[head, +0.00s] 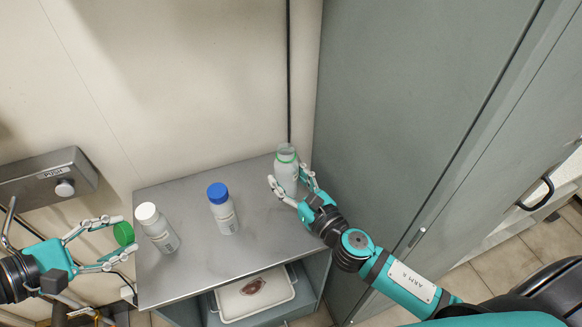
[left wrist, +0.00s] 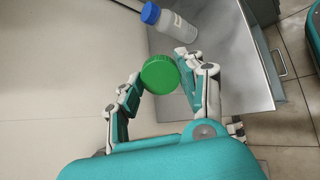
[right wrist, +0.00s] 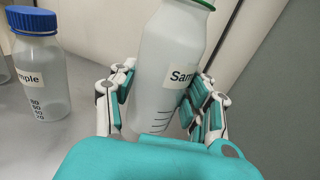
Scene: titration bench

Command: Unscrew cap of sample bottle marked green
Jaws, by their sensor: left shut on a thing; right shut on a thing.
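The green cap (head: 124,233) is off its bottle. My left gripper (head: 121,243) is shut on it, left of the steel table; the cap also shows between the fingers in the left wrist view (left wrist: 160,75). The sample bottle with the green ring at its neck (head: 286,172) is upright and uncapped at the table's back right. My right gripper (head: 287,188) is shut around its body. In the right wrist view the bottle (right wrist: 170,60) stands between the fingers, with its label partly in sight and its top cut off.
A blue-capped bottle (head: 223,210) and a white-capped bottle (head: 156,228) stand on the steel table (head: 190,272). A white tray (head: 240,304) lies on the shelf below. A wall dispenser (head: 45,178) is at the left, and a grey cabinet (head: 400,90) stands close at the right.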

